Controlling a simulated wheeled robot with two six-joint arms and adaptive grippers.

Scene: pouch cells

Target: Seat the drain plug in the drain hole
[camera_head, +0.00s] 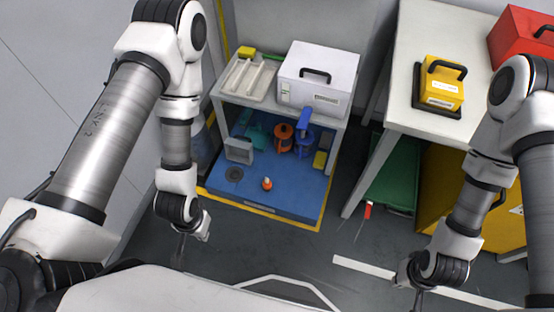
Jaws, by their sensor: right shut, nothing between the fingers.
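A small orange plug (267,184), which looks like the drain plug, stands on the blue floor (292,200) of the low cabinet. A dark round drain hole (234,174) shows in the same floor, a little to the left of the plug. The plug is apart from the hole. My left gripper (182,247) hangs in front of the cabinet's left corner, away from the plug; its fingers are too small and dark to read. My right gripper (418,300) is at the bottom edge, far right of the cabinet, shut and empty, its fingers partly out of view.
Orange and blue pump-like items (284,137), a grey frame (239,150) and a yellow block (320,159) stand behind the plug. A white case (318,76) sits on the cabinet's top. A white table (405,108) with a yellow case (441,81) stands at right.

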